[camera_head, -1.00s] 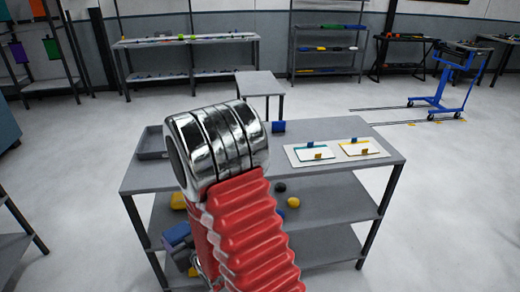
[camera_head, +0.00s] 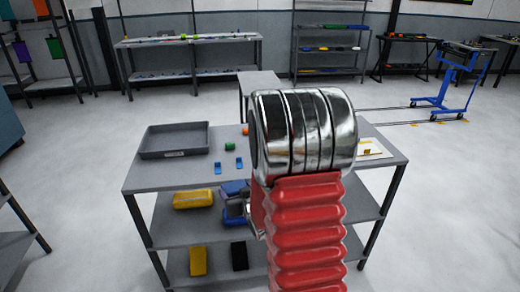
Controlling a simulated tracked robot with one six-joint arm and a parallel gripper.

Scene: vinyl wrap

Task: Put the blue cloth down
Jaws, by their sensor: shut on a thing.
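My arm, with a chrome joint and a red ribbed sleeve, stands in front of the right middle of the grey workbench (camera_head: 150,183). My gripper does not show; the arm may be covering it. I cannot make out the blue cloth for sure. Two small blue pieces, one at the left (camera_head: 218,168) and one at the right (camera_head: 239,163), lie on the bench top, but I cannot tell what they are. The middle right of the bench top is hidden behind my arm.
A grey tray (camera_head: 147,153) sits at the bench's left. A green piece (camera_head: 230,146) and an orange piece (camera_head: 245,131) lie near its middle. A white board (camera_head: 378,147) shows partly at the right. Yellow (camera_head: 193,199) and blue things fill the shelf below.

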